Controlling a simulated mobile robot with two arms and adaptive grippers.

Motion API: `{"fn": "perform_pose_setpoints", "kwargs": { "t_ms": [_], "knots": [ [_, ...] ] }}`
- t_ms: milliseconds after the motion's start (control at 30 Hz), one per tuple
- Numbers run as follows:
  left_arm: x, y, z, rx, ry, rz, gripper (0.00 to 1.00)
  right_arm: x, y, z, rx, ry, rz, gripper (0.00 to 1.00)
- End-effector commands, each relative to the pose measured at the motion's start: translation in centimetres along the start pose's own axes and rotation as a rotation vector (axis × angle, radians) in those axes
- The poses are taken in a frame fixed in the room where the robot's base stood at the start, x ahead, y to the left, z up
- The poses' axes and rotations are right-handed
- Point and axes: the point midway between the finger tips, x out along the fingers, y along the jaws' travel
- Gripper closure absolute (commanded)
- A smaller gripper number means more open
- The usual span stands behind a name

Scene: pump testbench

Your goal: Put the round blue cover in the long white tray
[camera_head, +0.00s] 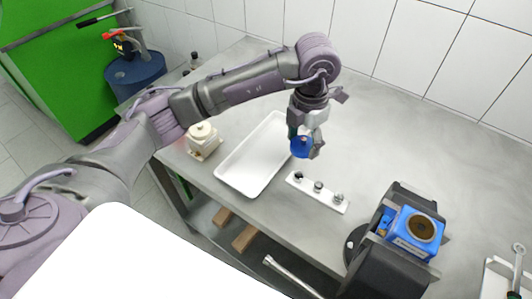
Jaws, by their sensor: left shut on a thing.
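The round blue cover (301,148) is held in my left gripper (308,146), which is shut on it. The gripper hangs down above the table, over the right edge of the long white tray as seen in the picture. The long white tray (239,181) lies on the metal table, and its visible floor is empty. My right gripper does not show.
A white strip with several small metal parts (318,188) lies right of the tray. A blue and black pump (412,232) stands at the right front. A beige block-shaped part (203,142) sits left of the tray. The table (400,140) is bare at the back right.

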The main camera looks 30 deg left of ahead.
Motion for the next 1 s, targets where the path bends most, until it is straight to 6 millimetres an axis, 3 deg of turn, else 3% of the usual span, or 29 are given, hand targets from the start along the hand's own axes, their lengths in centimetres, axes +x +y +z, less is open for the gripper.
{"fn": "perform_pose_setpoints", "kwargs": {
  "t_ms": [167, 633, 867, 1000],
  "knots": [
    [0.6, 0.6, -0.1, -0.112, 0.007, -0.004, 0.76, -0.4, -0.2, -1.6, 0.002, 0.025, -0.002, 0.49],
    [6.1, 9.2, -4.5, -0.117, 0.009, -0.002, 0.76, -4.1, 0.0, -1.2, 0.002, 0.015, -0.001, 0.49],
    [7.6, 10.4, -5.1, -0.112, 0.007, -0.003, 0.76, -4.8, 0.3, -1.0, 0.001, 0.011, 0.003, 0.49],
    [9.6, 10.3, -5.1, -0.113, 0.008, -0.005, 0.76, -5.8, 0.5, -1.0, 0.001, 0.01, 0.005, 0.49]
  ]
}}
